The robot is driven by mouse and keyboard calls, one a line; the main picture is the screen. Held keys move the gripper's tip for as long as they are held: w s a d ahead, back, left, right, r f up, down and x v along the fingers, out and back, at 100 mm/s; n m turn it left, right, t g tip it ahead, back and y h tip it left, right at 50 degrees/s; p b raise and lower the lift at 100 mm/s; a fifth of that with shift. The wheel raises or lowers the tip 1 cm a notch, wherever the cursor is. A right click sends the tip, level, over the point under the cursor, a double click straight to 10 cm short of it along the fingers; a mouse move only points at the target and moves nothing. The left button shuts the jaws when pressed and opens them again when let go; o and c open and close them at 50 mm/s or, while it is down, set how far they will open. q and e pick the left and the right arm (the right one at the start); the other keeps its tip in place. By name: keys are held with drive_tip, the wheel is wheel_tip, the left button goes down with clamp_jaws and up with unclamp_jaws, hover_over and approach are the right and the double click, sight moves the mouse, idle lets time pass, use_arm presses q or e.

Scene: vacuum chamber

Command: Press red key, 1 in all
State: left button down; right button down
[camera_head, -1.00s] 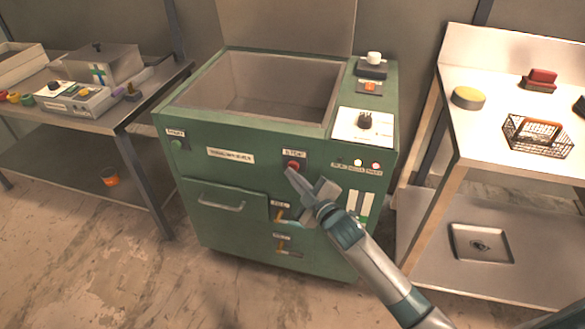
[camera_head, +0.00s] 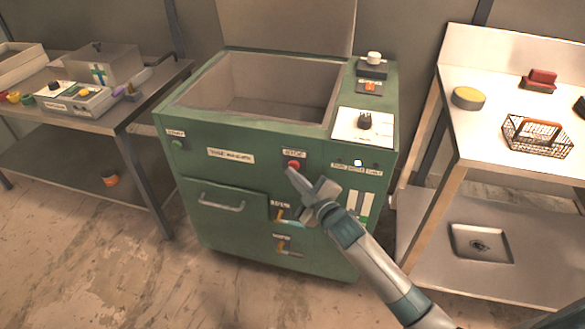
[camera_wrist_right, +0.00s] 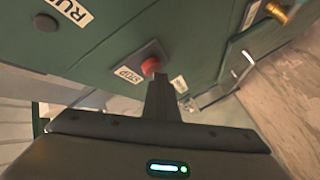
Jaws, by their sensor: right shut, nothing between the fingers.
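The red key (camera_head: 293,165) is a round red button on the green machine's front panel, under a small label that reads STOP in the right wrist view. In that view the red key (camera_wrist_right: 151,64) sits on a dark square plate. My right gripper (camera_head: 292,174) is shut and empty, with its tips at the lower edge of the key. In the wrist view the gripper (camera_wrist_right: 159,80) covers the key's lower edge; I cannot tell whether it touches or presses it. My left gripper is not in view.
The green machine (camera_head: 235,185) has an open basin, a green button (camera_head: 177,143) at left, a drawer handle (camera_head: 221,204) and small levers (camera_head: 286,217) below the key. A lit white lamp (camera_head: 358,163) is to the right. Tables (camera_head: 125,120) (camera_head: 475,130) flank the machine.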

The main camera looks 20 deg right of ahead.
drive_tip(key=shift+s+a+p, duration=0.4)
drive_tip(key=shift+s+p, duration=0.05)
drive_tip(key=shift+s, duration=0.2)
drive_tip(key=shift+s+a, duration=0.1)
drive_tip(key=s+a, duration=0.1)
drive_tip(key=s+p, duration=0.1)
drive_tip(key=s+a+p, duration=0.1)
drive_tip(key=s, duration=0.1)
drive_tip(key=shift+a, duration=0.35)
idle(0.8)
